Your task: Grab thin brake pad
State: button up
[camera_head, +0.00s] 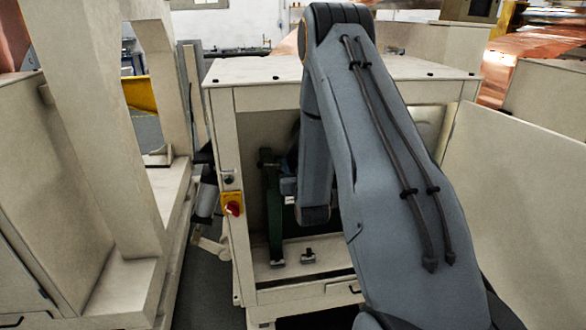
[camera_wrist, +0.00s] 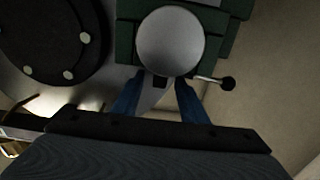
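In the wrist view my gripper (camera_wrist: 159,90) shows two blue fingers set apart, reaching toward a pale round disc (camera_wrist: 170,42). A light grey piece with a small dark block at its top (camera_wrist: 154,92) shows between the fingers, with gaps beside it. I cannot tell whether this piece is the thin brake pad; no pad is clearly identifiable.
In the wrist view a green frame (camera_wrist: 126,28) stands behind the disc, a black-knobbed lever (camera_wrist: 227,83) at its right, and a dark bolted wheel (camera_wrist: 55,45) at left. In the head view a red-yellow switch (camera_head: 232,205) sits on the cabinet's left post; a cream panel (camera_head: 525,190) stands right.

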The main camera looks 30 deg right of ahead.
grip_shut()
jog(key=shift+r, duration=0.1)
jog(key=shift+r+b, duration=0.3)
jog(key=shift+r, duration=0.45)
notch_tip(320, 180, up, 6)
jog(key=shift+f+b, duration=0.25)
jog(key=shift+b, duration=0.65)
jog(key=p+v, duration=0.5)
jog(key=v, duration=1.3)
jog(key=shift+p, duration=0.4)
